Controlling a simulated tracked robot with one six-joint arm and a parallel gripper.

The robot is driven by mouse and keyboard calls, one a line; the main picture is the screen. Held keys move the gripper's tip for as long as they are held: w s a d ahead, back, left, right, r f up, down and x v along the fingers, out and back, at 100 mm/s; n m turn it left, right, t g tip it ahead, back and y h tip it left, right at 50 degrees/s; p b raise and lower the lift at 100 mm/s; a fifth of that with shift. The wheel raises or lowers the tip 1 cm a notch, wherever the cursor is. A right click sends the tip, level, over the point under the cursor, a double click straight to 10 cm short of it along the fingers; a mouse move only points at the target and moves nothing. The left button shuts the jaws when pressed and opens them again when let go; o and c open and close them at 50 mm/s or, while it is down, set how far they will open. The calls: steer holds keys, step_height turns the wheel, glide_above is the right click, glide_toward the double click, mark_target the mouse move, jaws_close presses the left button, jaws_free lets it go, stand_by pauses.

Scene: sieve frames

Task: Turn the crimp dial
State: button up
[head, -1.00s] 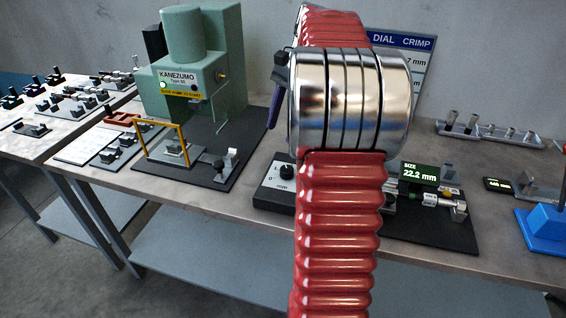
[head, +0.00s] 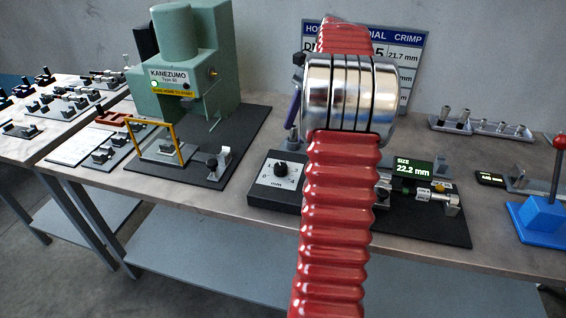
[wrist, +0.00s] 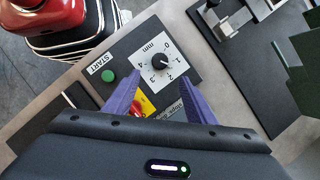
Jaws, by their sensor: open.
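The crimp dial is a black knob (wrist: 160,62) on a white plate marked 0 to 4 and mm; it also shows in the head view (head: 281,168). Its exact pointer setting is too small to tell. My gripper (wrist: 159,79) is open and empty. Its two purple fingers point toward the dial, their tips apart on either side just below the knob in the wrist view. In the head view one purple finger (head: 294,110) shows above and behind the dial box, and my red arm hides the rest. A display (head: 414,168) reads SIZE 22.2 mm.
A green START button (wrist: 108,76) and a red button (wrist: 137,109) on yellow lie near the dial. A green press (head: 190,60) stands left of it. A chart (head: 400,50) is behind my arm. A blue block with a red-knobbed lever (head: 545,215) stands at right.

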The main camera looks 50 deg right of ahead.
mark_target(281, 165)
steer(key=x, duration=1.2)
steer(key=shift+f, duration=0.2)
steer(key=shift+c, duration=0.3)
steer(key=c, duration=1)
steer(key=shift+n, duration=0.3)
steer(key=shift+w+n+g, duration=0.1)
steer(key=shift+n+g, duration=0.45)
steer(key=shift+n, duration=0.8)
steer(key=shift+w+n+g, duration=0.15)
steer(key=shift+n+g, duration=0.4)
steer(key=shift+n, duration=0.8)
steer(key=o, duration=1.1)
steer(key=shift+c, duration=0.2)
